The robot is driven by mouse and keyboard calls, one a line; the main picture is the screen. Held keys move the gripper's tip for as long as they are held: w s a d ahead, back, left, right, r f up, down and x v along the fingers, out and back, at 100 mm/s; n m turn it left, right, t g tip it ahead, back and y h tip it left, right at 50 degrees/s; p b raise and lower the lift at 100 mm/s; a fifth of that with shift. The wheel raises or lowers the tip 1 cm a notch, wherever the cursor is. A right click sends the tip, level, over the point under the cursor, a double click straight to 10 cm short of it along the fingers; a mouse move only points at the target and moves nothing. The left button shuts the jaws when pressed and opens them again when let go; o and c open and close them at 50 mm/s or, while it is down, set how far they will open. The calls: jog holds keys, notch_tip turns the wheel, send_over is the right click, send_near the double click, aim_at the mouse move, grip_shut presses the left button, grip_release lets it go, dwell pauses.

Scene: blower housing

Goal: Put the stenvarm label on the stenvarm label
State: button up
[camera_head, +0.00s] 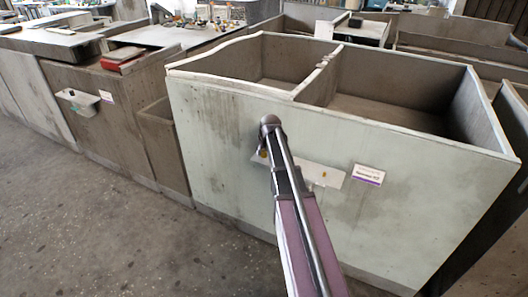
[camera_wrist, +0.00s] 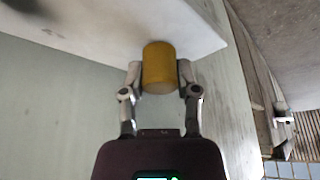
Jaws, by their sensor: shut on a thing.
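A white label with a purple lower band (camera_head: 369,174) is fixed to the pale front panel of the large bin, right of a small white shelf (camera_head: 330,178). Its print is too small to read surely. My gripper (camera_wrist: 159,75) is shut on a yellow cylinder (camera_wrist: 158,62), with one finger on each side. The cylinder is close to the white shelf (camera_wrist: 120,20); I cannot tell whether they touch. In the head view my arm hides part of the shelf and most of my gripper. I see no loose label.
The large open bin (camera_head: 420,135) has a divider. Another white shelf (camera_head: 78,98) and small label (camera_head: 106,96) are on a housing at left. A red object (camera_head: 122,56) lies on top there. The concrete floor (camera_head: 90,220) at front left is clear.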

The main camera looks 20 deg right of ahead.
jog(key=shift+f, duration=0.2)
jog(key=o, duration=1)
jog(key=shift+r, duration=0.2)
